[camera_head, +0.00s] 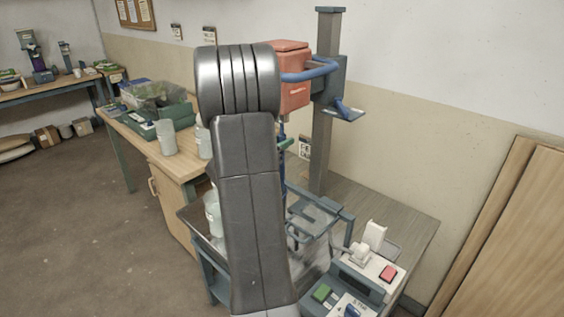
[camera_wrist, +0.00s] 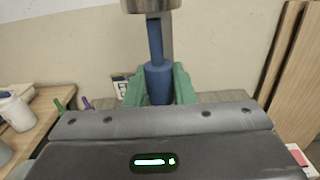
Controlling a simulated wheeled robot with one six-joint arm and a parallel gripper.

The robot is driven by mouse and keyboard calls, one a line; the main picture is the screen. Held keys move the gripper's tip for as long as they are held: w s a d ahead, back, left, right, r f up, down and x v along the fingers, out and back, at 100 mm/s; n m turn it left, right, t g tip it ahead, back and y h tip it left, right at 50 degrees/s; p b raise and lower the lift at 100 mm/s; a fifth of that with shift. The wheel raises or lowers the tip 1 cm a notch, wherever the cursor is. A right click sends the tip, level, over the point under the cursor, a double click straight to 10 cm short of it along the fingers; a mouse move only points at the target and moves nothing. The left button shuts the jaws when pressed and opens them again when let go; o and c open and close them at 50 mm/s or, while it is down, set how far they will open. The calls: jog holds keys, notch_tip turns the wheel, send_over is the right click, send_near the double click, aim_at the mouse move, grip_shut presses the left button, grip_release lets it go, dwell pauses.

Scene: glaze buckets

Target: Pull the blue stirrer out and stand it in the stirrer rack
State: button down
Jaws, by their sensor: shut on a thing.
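The blue stirrer (camera_wrist: 157,80) hangs upright in the wrist view, its thick collar between the two green fingers of my gripper (camera_wrist: 158,90). My gripper is shut on it. The stirrer's thin upper shaft meets a metal chuck (camera_wrist: 150,5) at the top edge; I cannot tell whether it is still seated there. In the head view my arm hides most of the stirrer, and a green fingertip of my gripper (camera_head: 287,144) shows below the red mixer head (camera_head: 292,88). I cannot make out the stirrer rack for certain.
The mixer's grey column (camera_head: 325,130) stands close behind, with a blue handle. Below are a blue-grey frame (camera_head: 318,212) and a control box (camera_head: 378,268) with red and green buttons. A wooden bench (camera_head: 150,145) with pots is at left. Wooden boards lean at right.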

jog(key=shift+f+b, duration=0.3)
jog(key=shift+f, duration=0.05)
jog(key=v, duration=1.1)
jog(key=shift+b, duration=0.45)
dwell(0.7)
jog(key=shift+r, duration=0.1)
